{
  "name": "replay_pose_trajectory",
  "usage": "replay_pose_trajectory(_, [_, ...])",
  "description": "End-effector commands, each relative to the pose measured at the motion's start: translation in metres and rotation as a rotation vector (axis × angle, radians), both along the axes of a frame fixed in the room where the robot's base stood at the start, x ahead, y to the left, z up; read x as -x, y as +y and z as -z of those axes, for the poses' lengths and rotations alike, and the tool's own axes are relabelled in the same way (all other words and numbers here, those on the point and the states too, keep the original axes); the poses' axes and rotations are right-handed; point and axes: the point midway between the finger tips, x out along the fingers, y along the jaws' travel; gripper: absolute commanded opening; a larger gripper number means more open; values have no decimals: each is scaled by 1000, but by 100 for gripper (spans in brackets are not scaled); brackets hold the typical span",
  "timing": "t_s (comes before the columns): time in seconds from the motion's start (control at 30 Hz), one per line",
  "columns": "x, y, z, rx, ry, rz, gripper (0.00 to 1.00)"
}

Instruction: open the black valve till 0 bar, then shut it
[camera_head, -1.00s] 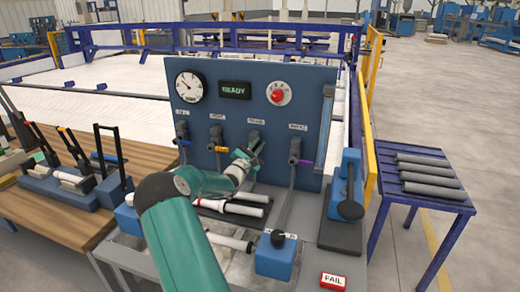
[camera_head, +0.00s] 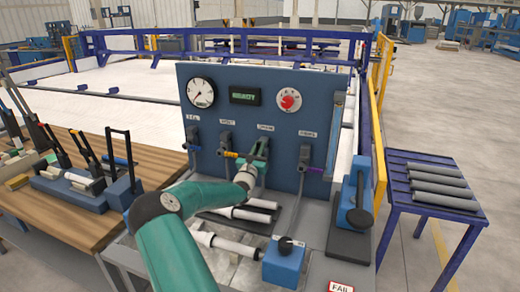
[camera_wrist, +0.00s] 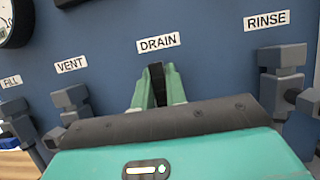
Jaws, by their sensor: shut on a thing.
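The blue test panel (camera_head: 320,130) carries several valves labelled FILL, VENT, DRAIN and RINSE. My gripper (camera_head: 261,149) is at the valve under the DRAIN label. In the wrist view my green fingers (camera_wrist: 158,88) are shut on the black valve's handle (camera_wrist: 156,78), which stands nearly upright between them. The fingers hide most of the valve body. The pressure gauge (camera_head: 200,92) is at the panel's upper left; its needle points downward to the left, its figures too small to read. The green display (camera_head: 244,95) reads READY.
The VENT valve (camera_wrist: 72,99) and RINSE valve (camera_wrist: 282,80) flank my gripper. A red knob (camera_head: 290,100) is at the panel's upper right. White and dark pipes (camera_head: 240,222) lie below my arm. A blue box with a black knob (camera_head: 284,258) stands in front.

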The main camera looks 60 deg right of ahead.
Motion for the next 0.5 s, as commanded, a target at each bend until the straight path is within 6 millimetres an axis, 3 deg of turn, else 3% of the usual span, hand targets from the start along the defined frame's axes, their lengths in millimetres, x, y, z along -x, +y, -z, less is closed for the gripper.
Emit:
replay_pose_trajectory(0.4, [-2,1,2,-1,13,-2,0])
replay_pose_trajectory(0.43, [-2,1,2,-1,12,-3,19])
replay_pose_trajectory(0.5, [-2,1,2,0,12,-2,33])
